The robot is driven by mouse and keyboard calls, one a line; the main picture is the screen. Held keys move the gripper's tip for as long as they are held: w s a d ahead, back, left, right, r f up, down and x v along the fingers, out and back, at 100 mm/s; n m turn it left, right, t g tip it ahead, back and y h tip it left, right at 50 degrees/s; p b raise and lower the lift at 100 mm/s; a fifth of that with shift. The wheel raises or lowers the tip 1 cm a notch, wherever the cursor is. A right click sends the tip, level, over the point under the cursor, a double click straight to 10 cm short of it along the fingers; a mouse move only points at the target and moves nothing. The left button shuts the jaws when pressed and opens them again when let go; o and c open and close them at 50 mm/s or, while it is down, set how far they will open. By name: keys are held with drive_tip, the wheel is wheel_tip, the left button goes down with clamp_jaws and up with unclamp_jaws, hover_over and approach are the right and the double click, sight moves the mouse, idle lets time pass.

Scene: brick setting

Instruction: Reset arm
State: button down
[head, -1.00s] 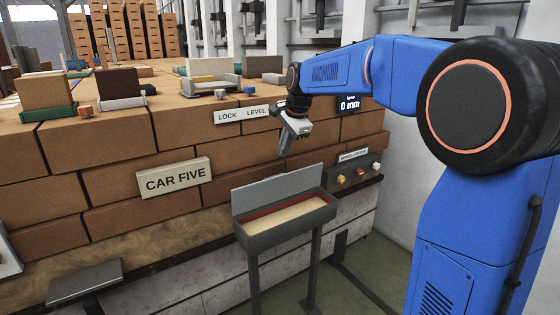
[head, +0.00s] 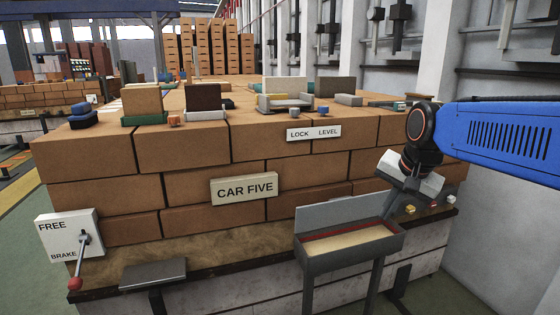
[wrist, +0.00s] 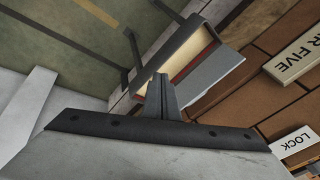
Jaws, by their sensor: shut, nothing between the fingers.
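My blue arm comes in from the right in the head view. My gripper (head: 385,208) points down in front of the right end of the brick stack, beside the grey open-lidded box. In the wrist view the fingers of my gripper (wrist: 160,82) are together with nothing between them. Behind them in that view lies the grey box (wrist: 180,48) with its pale inside and red strip. The gripper looks apart from the box and the bricks, but the exact gap is hard to tell.
The grey box (head: 322,259) stands on legs before the brick stack (head: 120,192). A lever panel marked FREE and BRAKE (head: 62,235) is at left, and a grey shelf (head: 153,273) beside it.

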drive_tip(key=s+d+f+n, duration=0.1)
drive_tip(key=s+f+n, duration=0.3)
drive_tip(key=s, duration=0.6)
drive_tip(key=s+d+f+n, duration=0.1)
drive_tip(key=s+f+n, duration=0.2)
drive_tip(key=s+f, duration=0.6)
drive_tip(key=shift+s+d+f+n+h, duration=0.15)
drive_tip(key=shift+s+n+h, duration=0.25)
drive_tip(key=shift+s, duration=0.8)
